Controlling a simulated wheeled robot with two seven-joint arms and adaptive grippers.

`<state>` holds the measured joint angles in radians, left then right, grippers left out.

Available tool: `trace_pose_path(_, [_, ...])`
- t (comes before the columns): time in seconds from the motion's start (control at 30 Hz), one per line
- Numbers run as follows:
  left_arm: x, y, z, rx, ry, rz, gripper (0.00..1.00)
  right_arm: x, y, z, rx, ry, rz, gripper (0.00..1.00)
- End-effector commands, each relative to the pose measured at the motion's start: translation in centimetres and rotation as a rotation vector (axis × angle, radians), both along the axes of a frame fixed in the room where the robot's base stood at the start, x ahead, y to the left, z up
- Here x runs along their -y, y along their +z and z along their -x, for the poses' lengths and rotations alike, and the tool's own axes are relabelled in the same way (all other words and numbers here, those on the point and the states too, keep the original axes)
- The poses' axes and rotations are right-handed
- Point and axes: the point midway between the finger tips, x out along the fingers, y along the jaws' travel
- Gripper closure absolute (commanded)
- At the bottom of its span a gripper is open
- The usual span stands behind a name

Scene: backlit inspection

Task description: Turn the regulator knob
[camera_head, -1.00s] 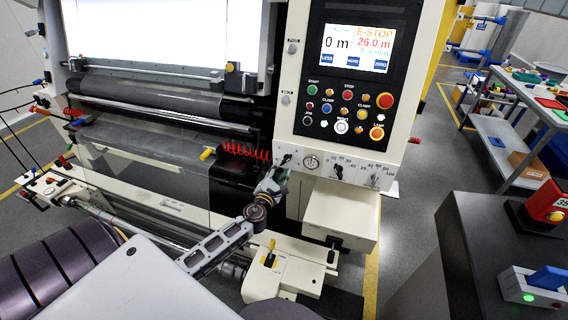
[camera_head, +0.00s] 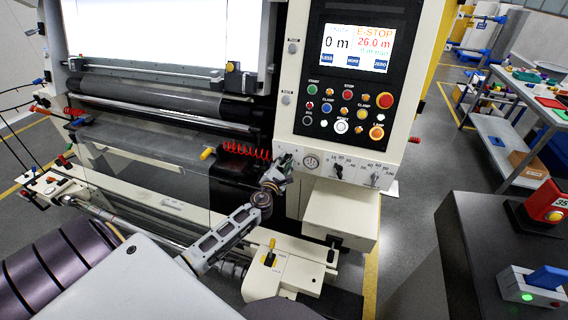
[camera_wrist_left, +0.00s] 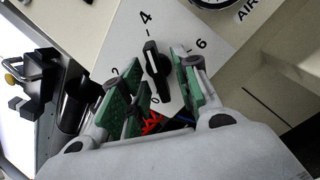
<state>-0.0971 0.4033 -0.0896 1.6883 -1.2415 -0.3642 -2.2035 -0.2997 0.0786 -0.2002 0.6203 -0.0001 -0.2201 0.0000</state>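The regulator knob (camera_wrist_left: 153,58) is a black pointer knob on a white dial plate marked 0, 2, 4 and 6 in the left wrist view. My left gripper (camera_wrist_left: 152,80) is open, with green pads to the left and right of the knob. A gap shows between each pad and the knob, and I cannot tell how deep the fingers reach. In the head view my left gripper (camera_head: 280,168) is at the left end of the cream control panel and hides most of the knob. My right gripper is not in view.
Coloured buttons and a screen (camera_head: 355,48) are above. A red coiled hose (camera_head: 247,149) hangs left of the gripper, and a cream box (camera_head: 340,215) juts out below.

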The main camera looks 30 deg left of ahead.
Motion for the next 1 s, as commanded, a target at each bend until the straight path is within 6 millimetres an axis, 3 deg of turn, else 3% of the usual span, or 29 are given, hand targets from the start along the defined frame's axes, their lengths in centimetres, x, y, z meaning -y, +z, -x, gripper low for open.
trace_pose_path(0.1, [0.00,-0.01,0.01,0.000,0.000,0.000,0.69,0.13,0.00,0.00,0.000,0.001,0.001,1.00])
trace_pose_path(0.37, [0.00,-0.01,0.02,0.000,0.000,0.000,1.00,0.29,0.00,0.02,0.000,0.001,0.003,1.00])
trace_pose_path(1.0, [0.04,-0.12,0.02,0.026,0.000,0.109,1.00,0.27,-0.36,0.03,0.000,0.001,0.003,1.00])
